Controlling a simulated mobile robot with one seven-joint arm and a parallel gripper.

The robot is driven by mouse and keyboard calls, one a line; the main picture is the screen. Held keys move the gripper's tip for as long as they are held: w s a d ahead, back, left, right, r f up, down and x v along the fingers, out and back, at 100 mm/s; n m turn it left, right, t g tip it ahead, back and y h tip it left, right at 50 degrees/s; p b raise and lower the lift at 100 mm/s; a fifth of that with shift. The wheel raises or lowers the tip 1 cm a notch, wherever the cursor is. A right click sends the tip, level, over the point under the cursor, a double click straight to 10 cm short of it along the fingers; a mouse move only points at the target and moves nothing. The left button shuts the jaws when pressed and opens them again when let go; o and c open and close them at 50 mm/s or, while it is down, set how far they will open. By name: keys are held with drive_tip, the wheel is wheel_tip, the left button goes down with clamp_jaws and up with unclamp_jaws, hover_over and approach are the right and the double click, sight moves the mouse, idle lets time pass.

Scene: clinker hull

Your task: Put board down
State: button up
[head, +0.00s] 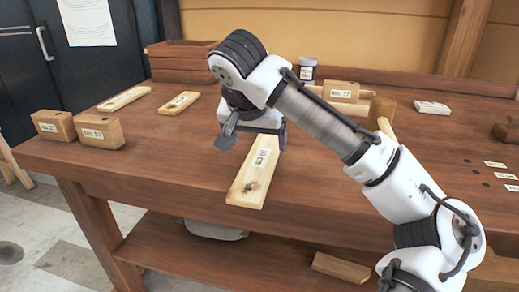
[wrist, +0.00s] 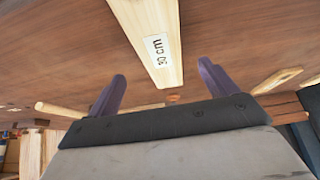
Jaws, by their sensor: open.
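A pale wooden board (head: 253,180) with a white label and a dark knot lies on the workbench (head: 165,150), its near end at about the front edge. In the wrist view the board (wrist: 147,28) carries a "30 cm" label, and its end lies between the two purple fingers. My gripper (head: 254,136) is over the far end of the board in the head view. Its fingers stand apart in the wrist view (wrist: 161,70), with a gap on each side of the board. The board's far end is hidden behind my gripper in the head view.
Two labelled wooden blocks (head: 99,132) stand at the left front edge. Two shorter boards (head: 179,103) lie at the back left, near a wooden crate (head: 180,58). A jar (head: 307,69), a labelled block (head: 341,91) and a mallet (head: 381,110) are behind my arm.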

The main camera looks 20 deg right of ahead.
drive_tip(key=v, duration=0.5)
drive_tip(key=shift+s+r, duration=0.1)
drive_tip(key=shift+r, duration=0.1)
drive_tip(key=shift+a, duration=0.1)
